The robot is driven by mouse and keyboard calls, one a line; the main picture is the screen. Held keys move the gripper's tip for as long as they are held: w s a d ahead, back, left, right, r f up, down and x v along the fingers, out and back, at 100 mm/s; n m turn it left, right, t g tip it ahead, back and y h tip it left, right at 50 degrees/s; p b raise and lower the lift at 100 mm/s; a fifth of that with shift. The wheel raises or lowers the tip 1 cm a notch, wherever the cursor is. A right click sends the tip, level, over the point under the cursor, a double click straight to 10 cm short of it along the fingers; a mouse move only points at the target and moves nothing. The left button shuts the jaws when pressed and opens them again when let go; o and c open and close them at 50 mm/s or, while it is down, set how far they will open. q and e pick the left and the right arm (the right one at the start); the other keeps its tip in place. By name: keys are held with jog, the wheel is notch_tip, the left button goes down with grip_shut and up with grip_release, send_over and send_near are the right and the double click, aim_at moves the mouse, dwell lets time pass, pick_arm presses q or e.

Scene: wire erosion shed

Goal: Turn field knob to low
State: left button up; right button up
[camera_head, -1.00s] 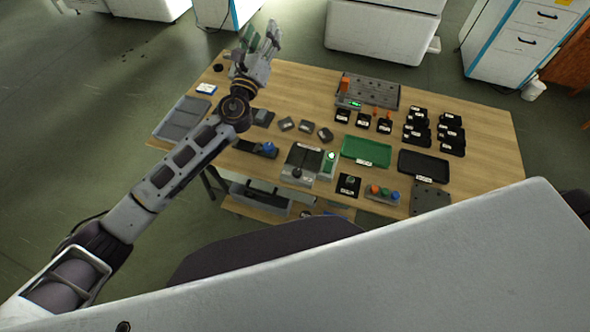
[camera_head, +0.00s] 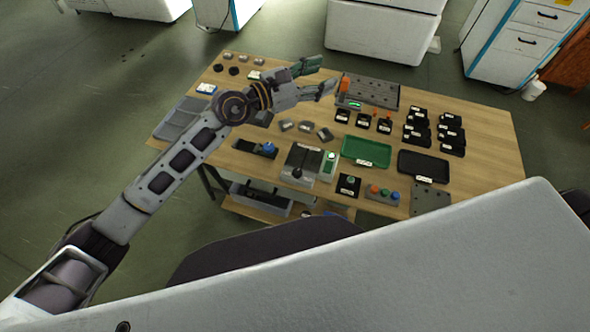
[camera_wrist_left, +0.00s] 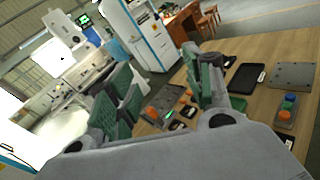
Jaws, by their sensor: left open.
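I cannot tell for certain which control is the field knob, and no label is readable. A black knob (camera_head: 297,172) stands at the front of a grey device (camera_head: 303,158) near the table's front edge. A blue knob (camera_head: 268,148) sits on a dark unit to its left, and a green knob (camera_head: 350,181) on a black plate to its right. My left gripper (camera_head: 326,76) is open and empty above the back of the table, well behind these controls. Its green-padded fingers show spread in the left wrist view (camera_wrist_left: 160,92). My right gripper is not in view.
The wooden table (camera_head: 478,120) also holds a green tray (camera_head: 366,151), a black tray (camera_head: 423,166), several black blocks and a button box (camera_head: 382,194). An orange-marked fixture (camera_head: 372,92) stands at the back, close to my left fingers. White cabinets stand behind the table.

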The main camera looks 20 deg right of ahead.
pick_arm(q)
notch_tip(320, 180, down, 5)
jog(key=s+m+g+y, duration=0.1)
jog(key=s+g+y, duration=0.1)
jog(key=g+y, duration=0.1)
jog(key=y, duration=0.7)
send_over(296, 172)
jog(key=w+a, duration=0.1)
jog(key=w, duration=0.1)
notch_tip(296, 172, down, 11)
jog(key=a+y, duration=0.1)
jog(key=s+a+f+n+g, duration=0.1)
jog(key=a, duration=0.1)
jog(key=s+a+f+y, duration=0.1)
jog(key=shift+s+a+f+n+y, duration=0.15)
jog(key=shift+a+f+n+y, duration=0.05)
jog(key=shift+a+n+y, duration=0.1)
jog(key=shift+f, duration=0.15)
jog(key=shift+p+x, duration=0.8)
jog(key=shift+x, duration=6)
jog(key=shift+s+d, duration=0.1)
jog(key=shift+s, duration=0.05)
